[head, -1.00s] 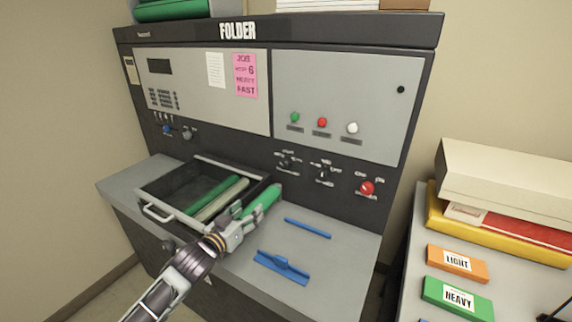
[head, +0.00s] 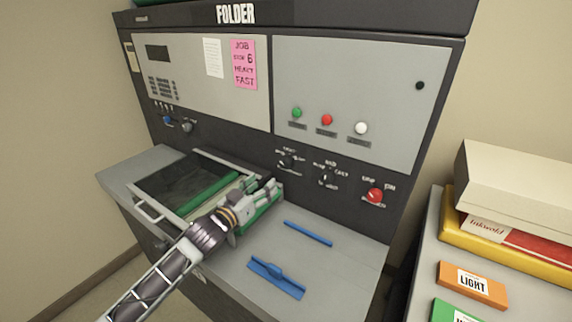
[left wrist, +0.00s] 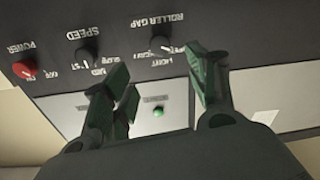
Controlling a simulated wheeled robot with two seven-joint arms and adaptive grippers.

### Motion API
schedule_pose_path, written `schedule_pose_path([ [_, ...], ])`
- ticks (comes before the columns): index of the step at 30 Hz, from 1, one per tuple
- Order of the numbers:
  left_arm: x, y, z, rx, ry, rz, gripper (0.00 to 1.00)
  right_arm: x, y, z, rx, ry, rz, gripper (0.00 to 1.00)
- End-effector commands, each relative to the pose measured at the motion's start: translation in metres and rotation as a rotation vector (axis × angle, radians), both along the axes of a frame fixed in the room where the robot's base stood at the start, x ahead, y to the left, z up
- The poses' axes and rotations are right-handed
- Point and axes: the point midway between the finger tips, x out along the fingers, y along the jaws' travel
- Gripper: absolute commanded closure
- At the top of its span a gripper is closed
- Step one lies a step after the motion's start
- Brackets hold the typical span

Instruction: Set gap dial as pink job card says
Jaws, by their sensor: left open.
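The pink job card (head: 244,64) is on the upper panel of the folder; it appears to read JOB, a blurred word with 6, HEAVY, FAST. The black roller gap dial (head: 287,162) is the leftmost of three knobs on the lower dark panel. In the left wrist view, which is upside down, the dial (left wrist: 161,42) sits under the ROLLER GAP label, with HEAVY seemingly among its marks. My left gripper (head: 264,186) is open and empty, above the tray's right end, below and left of the dial, apart from it. My right gripper is not in view.
The speed dial (head: 327,178) and red power knob (head: 375,195) are right of the gap dial. Green, red and white buttons are above. A tray (head: 152,213) and blue pieces (head: 276,278) are on the shelf. An orange LIGHT box (head: 472,284) is at right.

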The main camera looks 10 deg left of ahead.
Motion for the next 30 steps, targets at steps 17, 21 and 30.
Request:
schedule_pose_path([
  [17, 0.008, -0.003, 0.000, -0.001, 0.000, 0.000, 0.42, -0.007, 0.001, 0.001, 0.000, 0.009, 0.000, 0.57],
  [21, 0.017, -0.006, 0.001, -0.001, 0.000, 0.001, 0.42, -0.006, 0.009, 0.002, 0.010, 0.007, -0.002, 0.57],
  [30, 0.038, -0.014, 0.001, -0.001, 0.000, 0.001, 0.42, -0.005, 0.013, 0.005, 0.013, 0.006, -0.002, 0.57],
])
